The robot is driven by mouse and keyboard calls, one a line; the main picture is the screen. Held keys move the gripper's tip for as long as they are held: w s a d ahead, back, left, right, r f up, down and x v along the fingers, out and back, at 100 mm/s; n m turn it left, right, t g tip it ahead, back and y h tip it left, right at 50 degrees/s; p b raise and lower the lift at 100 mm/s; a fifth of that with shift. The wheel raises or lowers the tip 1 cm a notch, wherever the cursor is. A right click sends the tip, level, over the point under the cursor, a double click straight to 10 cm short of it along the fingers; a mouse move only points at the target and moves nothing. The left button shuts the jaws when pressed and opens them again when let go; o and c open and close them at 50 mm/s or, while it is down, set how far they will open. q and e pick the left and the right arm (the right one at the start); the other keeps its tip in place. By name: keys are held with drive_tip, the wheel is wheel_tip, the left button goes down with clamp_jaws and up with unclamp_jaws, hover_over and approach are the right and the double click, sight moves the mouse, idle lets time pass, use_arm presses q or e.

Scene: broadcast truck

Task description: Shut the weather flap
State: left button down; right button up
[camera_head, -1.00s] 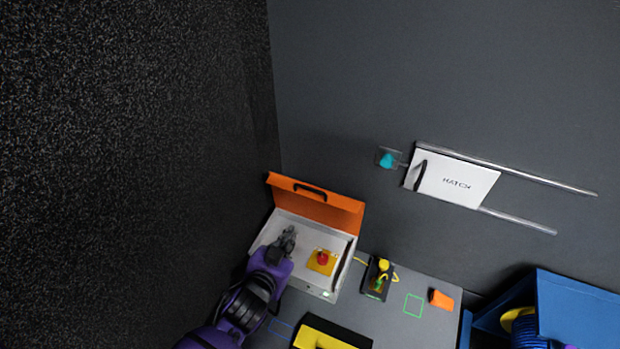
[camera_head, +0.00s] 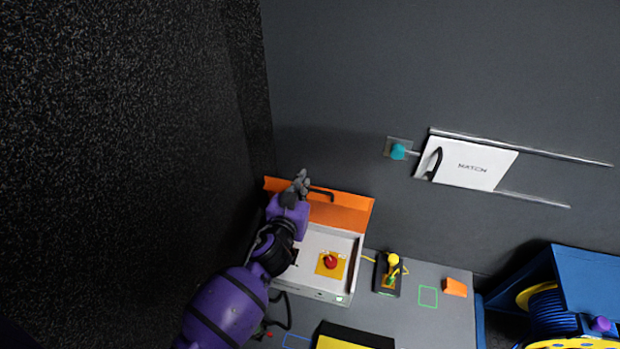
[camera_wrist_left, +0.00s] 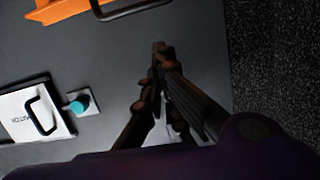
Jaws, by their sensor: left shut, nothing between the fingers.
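The weather flap appears to be the orange lid (camera_head: 345,212) with a black handle, standing raised at the back of an open white box (camera_head: 318,293). A red button on a yellow plate (camera_head: 330,262) shows inside the box. My left gripper (camera_head: 303,176) is shut and empty, in front of the lid's upper left part in the head view, hiding some of it. Whether it touches the lid cannot be told. In the left wrist view the gripper (camera_wrist_left: 158,48) points toward the wall, and the orange lid (camera_wrist_left: 68,8) shows at the top left. My right gripper is not in view.
A white sliding panel marked HATCH (camera_head: 472,163) sits on wall rails beside a teal knob (camera_head: 398,152). A black device with a yellow top (camera_head: 388,275) and an orange block (camera_head: 455,287) are on the grey bench (camera_head: 420,325). A blue cabinet (camera_head: 590,285) stands at right.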

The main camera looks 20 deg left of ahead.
use_arm(q)
drive_tip(key=x, duration=0.2)
drive_tip(key=f+b+x, duration=0.1)
drive_tip(key=x, duration=0.2)
drive_tip(key=f+b+x, duration=0.1)
drive_tip(key=x, duration=0.2)
drive_tip(key=shift+d, duration=0.1)
drive_tip(key=shift+s+f, duration=0.4)
drive_tip(key=shift+s, duration=0.25)
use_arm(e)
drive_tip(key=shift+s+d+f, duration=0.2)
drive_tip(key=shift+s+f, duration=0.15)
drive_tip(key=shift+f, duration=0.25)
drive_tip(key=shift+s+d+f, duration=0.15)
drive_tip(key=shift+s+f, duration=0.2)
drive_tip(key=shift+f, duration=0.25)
use_arm(q)
drive_tip(key=shift+f, duration=0.1)
